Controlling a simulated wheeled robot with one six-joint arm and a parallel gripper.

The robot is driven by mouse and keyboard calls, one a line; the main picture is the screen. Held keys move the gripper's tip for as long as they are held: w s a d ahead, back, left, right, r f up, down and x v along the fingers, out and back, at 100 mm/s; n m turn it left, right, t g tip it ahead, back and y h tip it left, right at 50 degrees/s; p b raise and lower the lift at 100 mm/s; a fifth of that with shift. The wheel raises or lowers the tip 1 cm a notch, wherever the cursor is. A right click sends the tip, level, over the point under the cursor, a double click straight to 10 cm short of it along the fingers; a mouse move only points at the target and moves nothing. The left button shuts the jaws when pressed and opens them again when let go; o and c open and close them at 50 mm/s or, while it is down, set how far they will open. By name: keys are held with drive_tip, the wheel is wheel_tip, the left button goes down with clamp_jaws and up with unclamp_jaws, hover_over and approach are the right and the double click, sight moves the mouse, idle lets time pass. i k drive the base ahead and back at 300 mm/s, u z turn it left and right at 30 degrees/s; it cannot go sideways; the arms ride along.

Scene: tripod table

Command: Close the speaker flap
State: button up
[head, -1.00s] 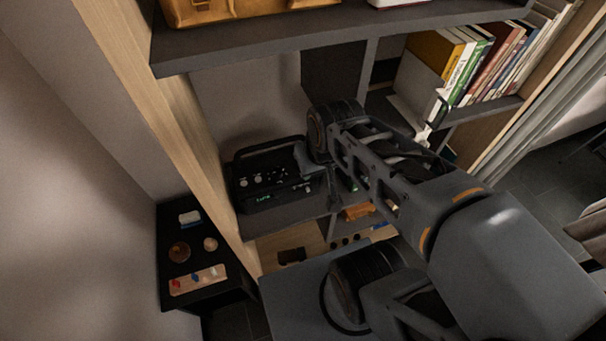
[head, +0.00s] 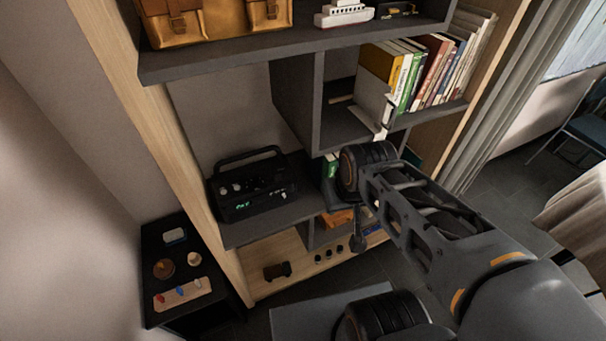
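The black speaker (head: 250,186), a box with a carry handle, knobs and a small green display, stands on the dark middle shelf at the left. I cannot make out a separate flap on it or tell whether one is open or shut. My gripper (head: 358,241) seems to be the small dark end hanging below my wrist. It is to the right of and lower than the speaker, in front of the shelf, and apart from it in the picture. Its fingers are too small and dark to read.
The upper shelf (head: 290,45) holds a brown bag (head: 205,18) and a model ship (head: 344,13). Books (head: 420,72) stand at the right. A small black table (head: 160,322) with several small items is at the lower left. A low shelf with small things lies below the speaker.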

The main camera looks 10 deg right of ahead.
sight(278, 178)
drive_tip(key=z, duration=0.95)
drive_tip(key=k, duration=0.85)
drive_tip(key=u, duration=1.65)
drive_tip(key=i, duration=0.5)
drive_tip(key=z, duration=0.05)
